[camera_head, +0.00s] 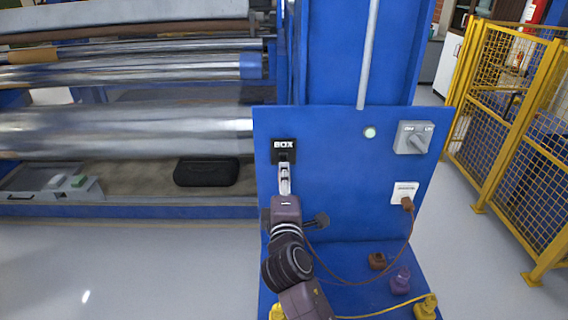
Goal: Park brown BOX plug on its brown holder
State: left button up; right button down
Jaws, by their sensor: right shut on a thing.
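My right gripper (284,168) reaches up from below on the blue panel. Its fingers are shut on the BOX plug at the black BOX socket (277,156). The plug is mostly hidden by the fingers, and I cannot tell how deep it sits in the socket. A brown cable (350,282) runs from behind my arm in a loop up to a brown plug (407,203) at the white outlet (404,190). The brown holder (377,261) stands on the blue base ledge to the lower right and looks empty. My left gripper is not in view.
A purple piece (400,281) and a yellow piece (425,307) stand beside the brown holder. A grey rotary switch (414,138) is at the panel's upper right. Large rollers (130,132) lie to the left. A yellow fence (510,130) stands right, past clear floor.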

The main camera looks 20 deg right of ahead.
jog(key=shift+s, duration=0.2)
jog(key=shift+w+d+f, duration=0.1)
jog(key=shift+w+f, duration=0.05)
jog(key=shift+f, duration=0.05)
jog(key=w+d+f+m+g, duration=0.2)
jog(key=d+f+g, duration=0.3)
jog(key=f, duration=0.4)
jog(key=w+d+f+m+g, duration=0.15)
jog(key=d+f+g, duration=0.35)
jog(key=f, duration=0.5)
jog(key=shift+s+a+f+m+g+y, duration=0.55)
jog(key=shift+s+f+m+g+y, duration=0.55)
jog(key=shift+f, duration=0.65)
jog(key=shift+s+a+f+m+g+y, duration=0.55)
jog(key=shift+f+m+g, duration=0.2)
jog(key=shift+f+g, duration=0.8)
jog(key=shift+s+a+f+m+g+y, duration=0.55)
jog(key=shift+s+f+m+g+y, duration=0.45)
jog(key=shift+f, duration=0.9)
jog(key=shift+w, duration=0.15)
